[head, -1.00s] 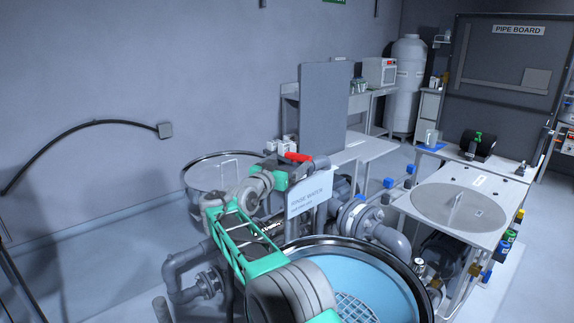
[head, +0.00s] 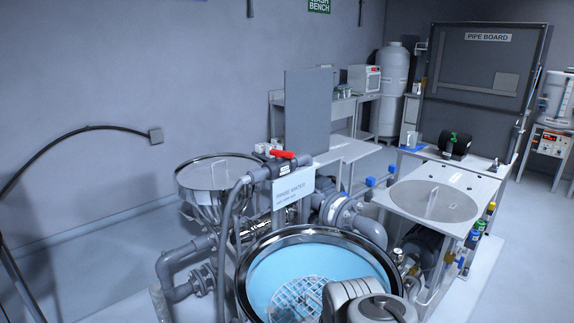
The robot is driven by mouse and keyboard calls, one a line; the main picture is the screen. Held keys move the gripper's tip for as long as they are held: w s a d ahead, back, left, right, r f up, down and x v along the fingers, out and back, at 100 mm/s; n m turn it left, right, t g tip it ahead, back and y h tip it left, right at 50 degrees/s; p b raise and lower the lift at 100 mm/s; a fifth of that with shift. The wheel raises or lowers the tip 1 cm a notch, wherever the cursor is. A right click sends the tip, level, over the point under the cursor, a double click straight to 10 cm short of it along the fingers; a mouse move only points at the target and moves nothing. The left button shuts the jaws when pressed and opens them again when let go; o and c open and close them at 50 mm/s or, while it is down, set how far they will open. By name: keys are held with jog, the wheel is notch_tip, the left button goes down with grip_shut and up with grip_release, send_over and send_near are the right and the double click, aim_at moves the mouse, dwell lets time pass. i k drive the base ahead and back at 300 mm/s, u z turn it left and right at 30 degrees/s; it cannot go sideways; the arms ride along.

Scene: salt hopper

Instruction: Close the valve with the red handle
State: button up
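The red handle (head: 282,154) sits on top of a grey valve body (head: 270,170) in a grey pipe, left of centre in the head view. The handle looks roughly in line with the short pipe run, though its exact angle is hard to tell. A white sign reading "RINSE WATER" (head: 294,187) stands just in front of it. My gripper is not in view. Only a grey rounded part of my arm shows at the bottom edge, well apart from the handle.
A round steel-rimmed tank with a pale blue inside (head: 262,282) stands in front of the valve. A lidded steel hopper (head: 215,172) is to its left. A grey flanged pipe (head: 342,212) runs close on the right. A bench with a round lid (head: 434,202) stands further right.

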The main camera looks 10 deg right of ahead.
aim_at(278, 153)
jog(key=k, duration=0.15)
jog(key=u, duration=3.7)
jog(key=k, duration=2.3)
jog(key=z, duration=1.25)
jog(key=i, duration=0.5)
jog(key=z, duration=0.05)
